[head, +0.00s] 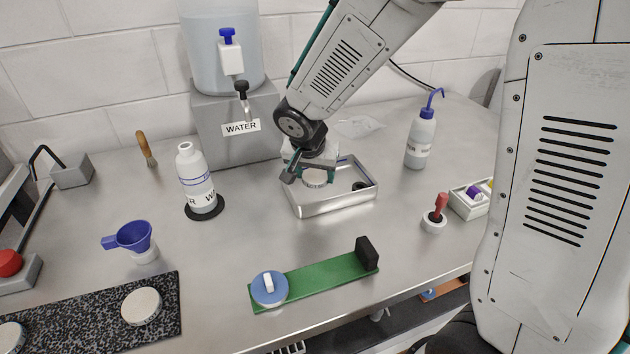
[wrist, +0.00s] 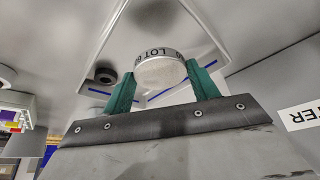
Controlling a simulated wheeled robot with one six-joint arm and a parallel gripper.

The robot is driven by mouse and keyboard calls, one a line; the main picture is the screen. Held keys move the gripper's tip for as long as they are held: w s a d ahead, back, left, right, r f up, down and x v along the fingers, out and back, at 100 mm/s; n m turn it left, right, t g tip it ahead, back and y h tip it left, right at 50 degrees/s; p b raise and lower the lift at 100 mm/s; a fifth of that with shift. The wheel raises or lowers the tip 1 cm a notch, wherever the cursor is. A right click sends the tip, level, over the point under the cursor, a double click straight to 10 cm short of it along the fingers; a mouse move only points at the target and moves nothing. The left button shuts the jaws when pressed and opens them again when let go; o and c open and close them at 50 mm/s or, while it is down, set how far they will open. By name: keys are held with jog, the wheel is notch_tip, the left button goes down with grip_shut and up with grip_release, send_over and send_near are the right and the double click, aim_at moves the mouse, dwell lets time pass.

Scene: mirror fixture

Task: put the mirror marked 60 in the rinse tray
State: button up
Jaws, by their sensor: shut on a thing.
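My gripper (head: 314,176) is shut on a pale round mirror (head: 315,184). In the wrist view, the green fingers of my gripper (wrist: 160,76) pinch the mirror (wrist: 160,71) by its sides. Its rim carries lettering that reads "LOT 6" with the rest unclear. The metal rinse tray (head: 337,203) lies under my gripper, and the mirror is within the tray's outline. I cannot tell whether the mirror touches the tray floor. The tray also shows in the wrist view (wrist: 108,48), with a blue line and a small dark round thing in it.
A white bottle (head: 197,180) stands left of the tray and a water tank (head: 222,60) behind it. A wash bottle (head: 421,140) is behind right. A red-handled tool (head: 437,210) is at right. A green board (head: 320,280) and a speckled slab (head: 85,310) with discs lie in front.

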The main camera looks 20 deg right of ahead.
aim_at(314, 177)
jog(key=shift+w+d+f, duration=0.15)
jog(key=shift+w+d, duration=0.2)
jog(key=shift+w, duration=0.15)
jog(key=shift+f, duration=1.65)
jog(key=o, duration=1.1)
jog(key=shift+f, duration=0.1)
jog(key=shift+o, duration=0.2)
